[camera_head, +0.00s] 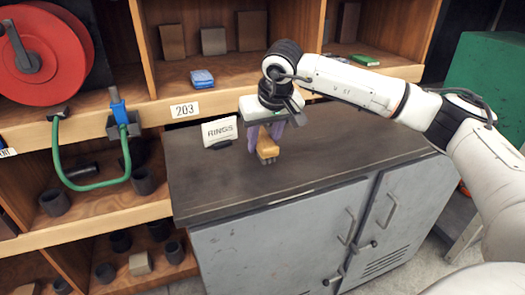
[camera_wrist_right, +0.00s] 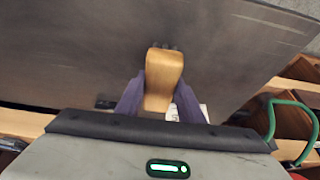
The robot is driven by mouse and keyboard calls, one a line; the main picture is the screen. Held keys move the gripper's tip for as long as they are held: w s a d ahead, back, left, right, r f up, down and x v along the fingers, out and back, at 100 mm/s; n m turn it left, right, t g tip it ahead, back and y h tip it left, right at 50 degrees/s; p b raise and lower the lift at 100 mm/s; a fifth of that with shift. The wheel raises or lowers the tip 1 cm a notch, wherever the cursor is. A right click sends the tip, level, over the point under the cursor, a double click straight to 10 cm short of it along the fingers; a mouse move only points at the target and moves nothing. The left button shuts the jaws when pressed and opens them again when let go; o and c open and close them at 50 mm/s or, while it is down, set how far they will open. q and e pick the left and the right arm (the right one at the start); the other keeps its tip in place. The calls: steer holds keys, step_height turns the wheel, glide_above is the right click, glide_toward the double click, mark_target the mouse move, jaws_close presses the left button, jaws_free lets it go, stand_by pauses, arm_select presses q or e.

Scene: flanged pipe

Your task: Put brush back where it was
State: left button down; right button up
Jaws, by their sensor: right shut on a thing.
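The brush (camera_head: 267,146) has a light wooden body with dark bristles at its lower end. My right gripper (camera_head: 265,137) reaches down over the grey cabinet top and its purple fingers are shut on the brush. In the right wrist view the wooden body (camera_wrist_right: 164,75) sits between the two purple fingers (camera_wrist_right: 157,102), with dark bristles just showing past its far end. The bristles are at or close above the cabinet top; I cannot tell whether they touch. My left gripper is not in view.
The cabinet top (camera_head: 340,150) is mostly bare. A white RINGS sign (camera_head: 219,131) stands at its back left. Behind are wooden shelves with a blue item (camera_head: 202,79), a red reel (camera_head: 42,55) and a green hose (camera_head: 95,186) at the left.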

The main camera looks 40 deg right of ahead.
step_height(320, 180, down, 3)
steer(key=shift+f, duration=0.35)
steer(key=o, duration=1)
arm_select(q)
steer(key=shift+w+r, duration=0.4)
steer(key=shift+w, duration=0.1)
arm_select(e)
steer(key=shift+r, duration=0.1)
steer(key=shift+r, duration=0.2)
steer(key=v, duration=1.1)
steer(key=shift+s+r, duration=0.2)
steer(key=shift+r, duration=0.2)
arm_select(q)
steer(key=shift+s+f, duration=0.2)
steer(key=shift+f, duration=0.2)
